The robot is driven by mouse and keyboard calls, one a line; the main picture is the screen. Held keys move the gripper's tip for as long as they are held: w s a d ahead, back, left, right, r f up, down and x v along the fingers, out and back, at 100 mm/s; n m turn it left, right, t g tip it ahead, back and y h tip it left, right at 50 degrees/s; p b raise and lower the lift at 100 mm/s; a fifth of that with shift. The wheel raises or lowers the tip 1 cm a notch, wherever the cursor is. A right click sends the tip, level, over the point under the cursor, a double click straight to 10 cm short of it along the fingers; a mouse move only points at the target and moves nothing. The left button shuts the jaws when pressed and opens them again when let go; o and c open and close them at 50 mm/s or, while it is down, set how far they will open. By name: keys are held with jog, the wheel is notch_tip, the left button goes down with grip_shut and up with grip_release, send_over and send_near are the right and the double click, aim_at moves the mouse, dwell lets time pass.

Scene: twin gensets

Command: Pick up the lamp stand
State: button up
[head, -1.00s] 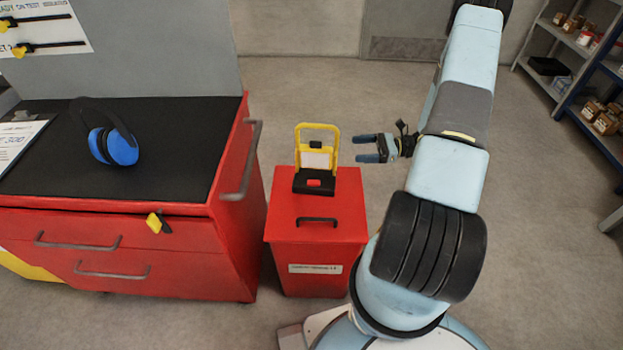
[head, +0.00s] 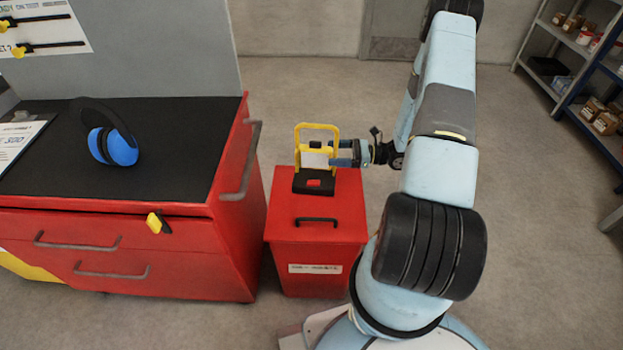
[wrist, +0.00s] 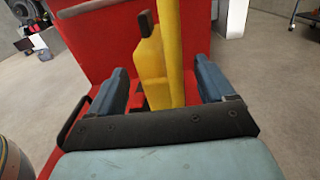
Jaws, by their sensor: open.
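The lamp stand (head: 317,183) has a yellow frame, a pale panel and a black base. It stands upright on the red bin (head: 318,238) in the head view. My gripper (head: 332,153) comes in from the right at the height of the yellow frame. In the wrist view my gripper (wrist: 168,85) is open, with one blue finger on each side of the stand's yellow upright (wrist: 160,62). I cannot tell whether either finger touches it. The lower part of the stand is mostly hidden there.
A red drawer cabinet (head: 130,245) with a black top stands to the left of the bin. Blue earmuffs (head: 113,145) lie on its top. A shelf rack (head: 590,80) stands at the far right. The floor behind the bin is clear.

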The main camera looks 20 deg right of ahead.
aim_at(322, 151)
jog(key=x, duration=0.5)
jog(key=shift+w+r, duration=0.15)
jog(key=shift+r, duration=0.05)
grip_shut()
dwell(0.6)
